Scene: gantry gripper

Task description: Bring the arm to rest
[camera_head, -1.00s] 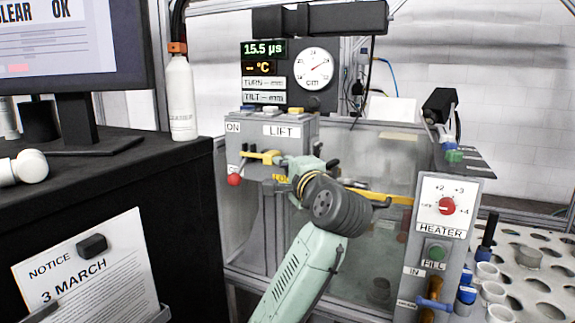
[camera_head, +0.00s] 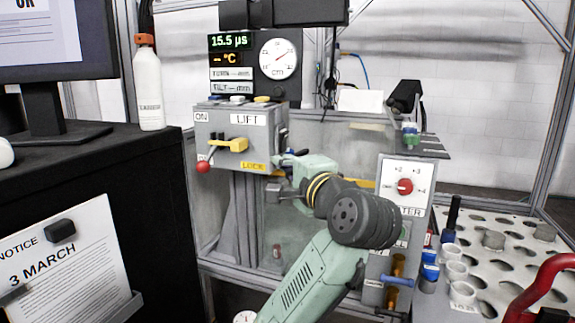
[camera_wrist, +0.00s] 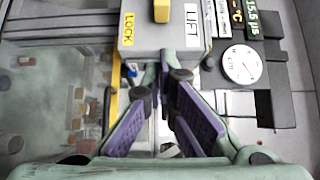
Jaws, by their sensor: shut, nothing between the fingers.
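My arm reaches up from the bottom of the head view, green with a dark ribbed joint (camera_head: 365,220). My gripper (camera_head: 284,172) is at the lower right of the grey LIFT box (camera_head: 247,118), clear of the yellow handle (camera_head: 226,145) on its front. In the wrist view my gripper (camera_wrist: 166,76) shows its purple-padded fingers converging, shut and empty, and the LIFT box (camera_wrist: 160,38) lies beyond the fingertips. The exact gap between fingers and box is hard to tell.
The heater panel (camera_head: 405,180) stands close behind my arm to the right. A clear-walled tank (camera_head: 330,150) lies behind. A perforated table (camera_head: 500,245) with cups and a red handle (camera_head: 540,290) is at right. The black desk (camera_head: 90,175) with a white bottle (camera_head: 148,88) is at left.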

